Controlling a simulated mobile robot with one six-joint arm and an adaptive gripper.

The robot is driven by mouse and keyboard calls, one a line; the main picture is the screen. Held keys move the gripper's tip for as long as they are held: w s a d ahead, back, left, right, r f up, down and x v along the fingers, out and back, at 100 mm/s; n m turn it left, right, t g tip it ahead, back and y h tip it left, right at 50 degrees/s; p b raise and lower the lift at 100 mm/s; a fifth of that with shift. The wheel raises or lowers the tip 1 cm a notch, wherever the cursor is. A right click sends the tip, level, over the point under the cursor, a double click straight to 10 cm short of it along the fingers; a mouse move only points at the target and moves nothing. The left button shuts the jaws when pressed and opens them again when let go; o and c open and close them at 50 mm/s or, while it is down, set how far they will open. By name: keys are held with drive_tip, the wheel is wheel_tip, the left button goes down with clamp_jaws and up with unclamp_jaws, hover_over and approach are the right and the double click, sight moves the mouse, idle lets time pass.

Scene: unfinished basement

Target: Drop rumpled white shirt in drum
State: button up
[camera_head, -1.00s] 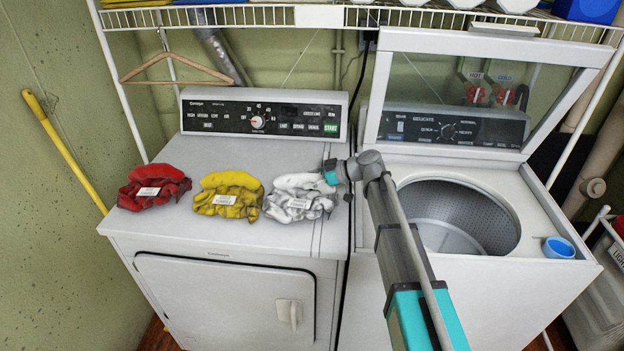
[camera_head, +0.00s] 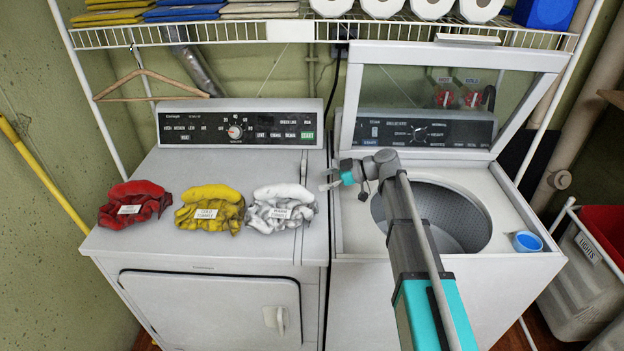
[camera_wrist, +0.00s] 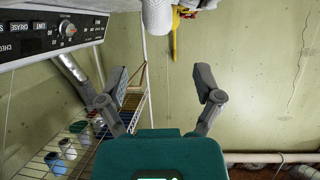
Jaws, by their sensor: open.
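The rumpled white shirt (camera_head: 281,208), with a small label on it, lies on the dryer top at the right end of a row of clothes. My gripper (camera_head: 327,180) is open and empty, just right of the shirt and slightly apart from it, near the gap between the two machines. In the wrist view, my gripper's spread fingers (camera_wrist: 162,80) have nothing between them. A white piece, seemingly the shirt (camera_wrist: 157,14), shows at that view's top edge. The washer's lid is up and its metal drum (camera_head: 450,215) is open; my arm hides part of its left side.
A red garment (camera_head: 133,204) and a yellow garment (camera_head: 210,208) lie left of the shirt. The raised glass lid (camera_head: 440,90) stands behind the drum. A blue cup (camera_head: 526,241) sits on the washer's right front corner. A wire shelf (camera_head: 250,36) runs above both machines.

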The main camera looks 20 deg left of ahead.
drive_tip(key=shift+p+v, duration=0.3)
drive_tip(key=shift+v, duration=0.9)
